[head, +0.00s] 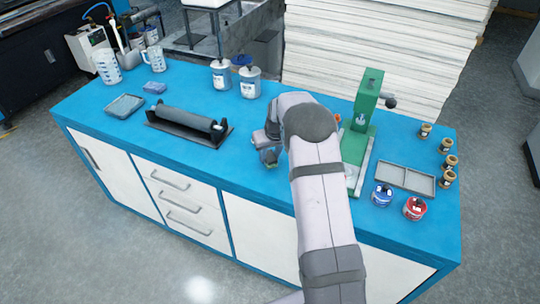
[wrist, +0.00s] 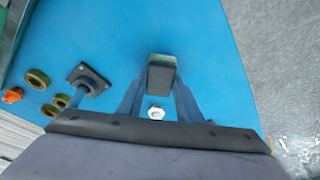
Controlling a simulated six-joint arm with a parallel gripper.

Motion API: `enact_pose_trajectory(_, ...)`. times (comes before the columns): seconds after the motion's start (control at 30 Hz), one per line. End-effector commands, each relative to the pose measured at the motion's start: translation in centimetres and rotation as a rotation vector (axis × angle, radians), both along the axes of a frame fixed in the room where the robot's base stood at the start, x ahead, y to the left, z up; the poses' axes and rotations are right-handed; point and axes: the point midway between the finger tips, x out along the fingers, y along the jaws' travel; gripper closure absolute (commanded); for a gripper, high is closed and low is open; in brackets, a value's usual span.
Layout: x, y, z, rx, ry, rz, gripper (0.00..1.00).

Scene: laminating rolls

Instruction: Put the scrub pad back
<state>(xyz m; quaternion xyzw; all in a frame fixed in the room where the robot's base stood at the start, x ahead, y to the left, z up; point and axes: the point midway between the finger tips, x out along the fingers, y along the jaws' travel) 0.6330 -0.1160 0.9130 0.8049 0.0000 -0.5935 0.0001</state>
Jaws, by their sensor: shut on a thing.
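The scrub pad (wrist: 161,75) is a small block with a dark face and a green edge, held between the fingertips of my gripper (wrist: 160,88) in the wrist view. In the head view, my gripper (head: 268,148) is over the middle of the blue bench, right of the black roller, with the pad (head: 269,157) showing small and greenish at its tip. A shallow grey tray (head: 124,106) lies at the left of the bench, with a blue sponge-like block (head: 154,88) behind it. Whether the pad touches the bench is hard to tell.
The roller (head: 188,120) lies on a dark stand. Two lidded tins (head: 250,84) stand behind, and jugs (head: 107,67) at the back left. A green press (head: 362,125), a divided tray (head: 405,178), ink tins (head: 414,208) and brass-coloured pieces (head: 425,131) are at the right.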

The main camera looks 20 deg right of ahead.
Motion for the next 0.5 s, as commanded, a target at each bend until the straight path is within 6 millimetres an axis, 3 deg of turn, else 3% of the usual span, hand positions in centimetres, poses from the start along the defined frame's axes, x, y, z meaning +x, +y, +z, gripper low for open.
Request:
enact_pose_trajectory(0.13, 0.0, 0.0, -1.1, 0.0, 0.0, 0.001, 0.89)
enact_pose_trajectory(0.5, 0.0, 0.0, -1.5, 0.0, -0.001, 0.001, 0.89)
